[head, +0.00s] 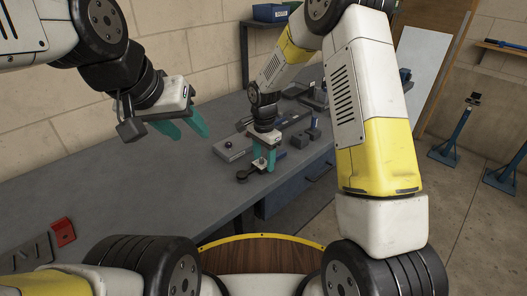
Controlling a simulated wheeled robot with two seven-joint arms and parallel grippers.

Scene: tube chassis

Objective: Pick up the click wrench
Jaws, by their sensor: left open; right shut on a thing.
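The click wrench looks to be the thin dark tool (243,176) at my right gripper, with a dark round end left of the fingers and a bluish end to their right. Its middle is hidden by the fingers. My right gripper (263,164) points down, its teal fingers shut on this tool near the front edge of the grey workbench (150,205). I cannot tell whether the tool touches the bench top. My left gripper (186,128) is open and empty, above the bench to the left, well apart from the tool.
A grey flat case (232,149) and several dark parts and tools lie behind my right gripper. A red block (63,232) and a dark metal plate (27,256) lie at the bench's left. The bench middle is clear. Blue stands (452,135) are on the floor at right.

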